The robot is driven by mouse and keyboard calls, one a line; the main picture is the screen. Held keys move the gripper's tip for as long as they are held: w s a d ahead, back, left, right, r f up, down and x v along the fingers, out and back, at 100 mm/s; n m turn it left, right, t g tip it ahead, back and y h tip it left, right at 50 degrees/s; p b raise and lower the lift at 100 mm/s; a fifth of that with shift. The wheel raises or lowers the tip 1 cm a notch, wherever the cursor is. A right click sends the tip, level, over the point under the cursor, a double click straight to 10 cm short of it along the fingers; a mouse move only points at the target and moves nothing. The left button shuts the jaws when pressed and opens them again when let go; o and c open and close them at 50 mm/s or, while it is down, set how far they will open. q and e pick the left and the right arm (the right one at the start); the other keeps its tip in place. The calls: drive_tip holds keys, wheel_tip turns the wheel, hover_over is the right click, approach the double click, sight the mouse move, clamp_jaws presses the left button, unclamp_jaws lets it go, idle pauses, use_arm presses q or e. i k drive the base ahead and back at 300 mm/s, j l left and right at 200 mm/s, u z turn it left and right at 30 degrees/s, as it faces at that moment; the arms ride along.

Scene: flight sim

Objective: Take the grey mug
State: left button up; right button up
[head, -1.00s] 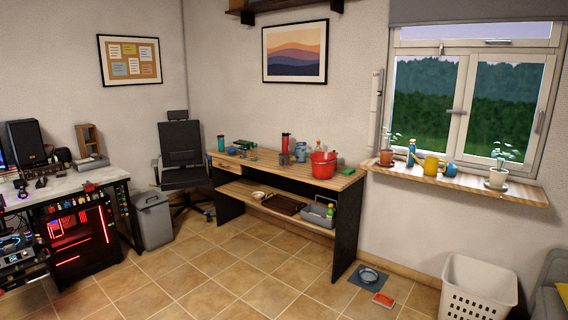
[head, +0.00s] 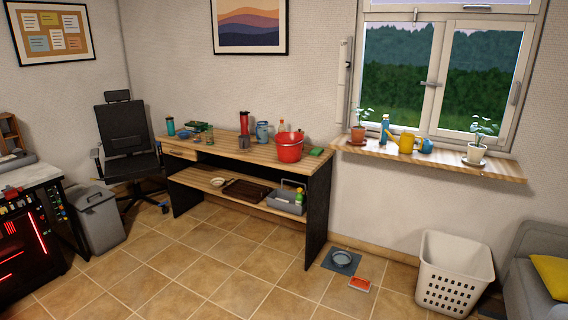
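A small grey mug (head: 243,143) appears to stand on the wooden workbench (head: 222,151), in front of a red bottle (head: 244,122). It is small in the head view, and I cannot make out its handle. A blue patterned cup or can (head: 262,131) stands just right of it, and a red bucket (head: 289,148) stands further right. Neither of my grippers is in view.
Tiled floor (head: 190,255) lies open before the bench. A grey bin (head: 98,215) and a black office chair (head: 127,150) stand left.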

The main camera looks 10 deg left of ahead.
sight(244, 140)
drive_tip(key=i+j+u, duration=0.3)
drive_tip(key=i, duration=0.3)
drive_tip(key=i+j+u, duration=0.25)
drive_tip(key=i, duration=0.35)
drive_tip(key=i+u, duration=0.3)
drive_tip(key=i, duration=0.3)
drive_tip(key=i+j+z, duration=0.15)
drive_tip(key=i+z, duration=0.35)
drive_tip(key=i+j+z, duration=0.95)
drive_tip(key=i+l, duration=0.05)
